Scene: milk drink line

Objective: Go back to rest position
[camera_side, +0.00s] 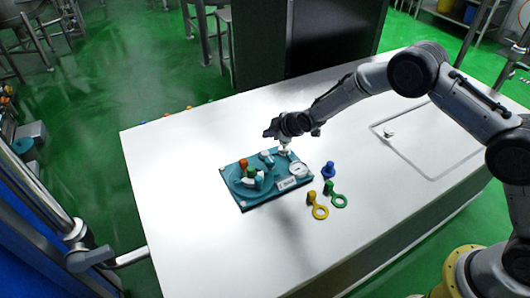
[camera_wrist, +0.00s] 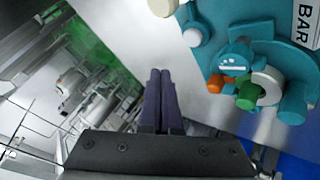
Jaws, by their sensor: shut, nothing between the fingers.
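My gripper (camera_side: 285,147) hangs from the arm over the back right part of the teal board in the side view. In the wrist view its two dark fingers (camera_wrist: 160,98) are together with nothing between them. The teal board (camera_side: 243,205) lies on the white table and carries a round teal part with orange, green, white and teal pieces (camera_side: 250,175), a white round dial (camera_side: 299,170) and a white label. In the wrist view part of the teal board (camera_wrist: 215,20) shows at the upper right, with "BAR" lettering at the edge.
The white table (camera_side: 190,240) is mostly clear. A thin outlined panel (camera_side: 435,170) is at the right. A dark cabinet (camera_side: 330,35) stands behind.

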